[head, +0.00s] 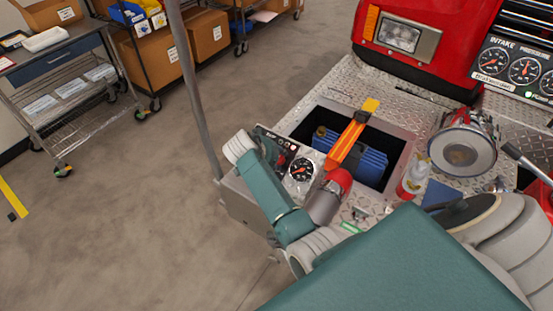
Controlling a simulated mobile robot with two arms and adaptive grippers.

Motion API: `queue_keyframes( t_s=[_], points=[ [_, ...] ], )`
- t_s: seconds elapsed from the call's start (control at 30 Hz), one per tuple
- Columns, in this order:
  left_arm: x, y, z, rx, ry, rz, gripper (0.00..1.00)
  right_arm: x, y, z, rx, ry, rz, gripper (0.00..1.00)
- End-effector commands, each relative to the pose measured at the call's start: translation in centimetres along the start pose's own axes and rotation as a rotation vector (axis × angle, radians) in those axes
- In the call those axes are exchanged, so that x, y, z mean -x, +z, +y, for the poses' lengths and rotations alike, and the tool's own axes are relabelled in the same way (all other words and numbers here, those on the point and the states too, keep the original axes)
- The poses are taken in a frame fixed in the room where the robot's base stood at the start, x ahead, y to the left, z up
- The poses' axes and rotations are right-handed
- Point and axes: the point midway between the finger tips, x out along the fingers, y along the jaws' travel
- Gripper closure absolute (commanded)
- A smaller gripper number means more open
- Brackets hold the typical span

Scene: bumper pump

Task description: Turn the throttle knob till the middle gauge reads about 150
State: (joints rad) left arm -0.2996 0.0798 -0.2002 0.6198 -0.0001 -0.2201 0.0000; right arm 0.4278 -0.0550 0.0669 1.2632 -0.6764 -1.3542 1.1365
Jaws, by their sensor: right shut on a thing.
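The pump panel (263,131) stands at the near left of the bumper, mostly hidden behind my right arm. My right gripper (281,156) is at the panel's face left of this gauge, largely hidden behind my teal wrist link. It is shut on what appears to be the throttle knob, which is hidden. My left gripper is out of view.
A bumper well holds a blue hose (373,161) under an orange strap (352,138). A red and grey nozzle (325,201) lies right beside my arm. A capped inlet (462,150) and bottle (414,177) stand right. The floor left is clear up to the carts (65,75).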

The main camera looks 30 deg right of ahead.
Motion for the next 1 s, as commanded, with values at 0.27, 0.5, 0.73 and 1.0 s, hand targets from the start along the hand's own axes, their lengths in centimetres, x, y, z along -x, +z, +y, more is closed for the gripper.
queue_keyframes(
  t_s=[0.27,0.5,0.73,1.0],
  points=[
    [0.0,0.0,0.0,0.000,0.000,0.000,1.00,0.1,-0.2,-0.2,-0.001,-0.006,0.004,0.58],
    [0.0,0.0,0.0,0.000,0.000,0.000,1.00,0.1,-0.2,-0.1,0.000,-0.003,0.003,0.48],
    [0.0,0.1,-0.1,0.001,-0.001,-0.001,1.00,1.1,-0.1,-0.2,0.001,-0.005,0.003,0.48],
    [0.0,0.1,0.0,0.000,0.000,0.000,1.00,5.6,-0.1,-0.2,-0.001,-0.006,0.002,0.48]
  ],
)
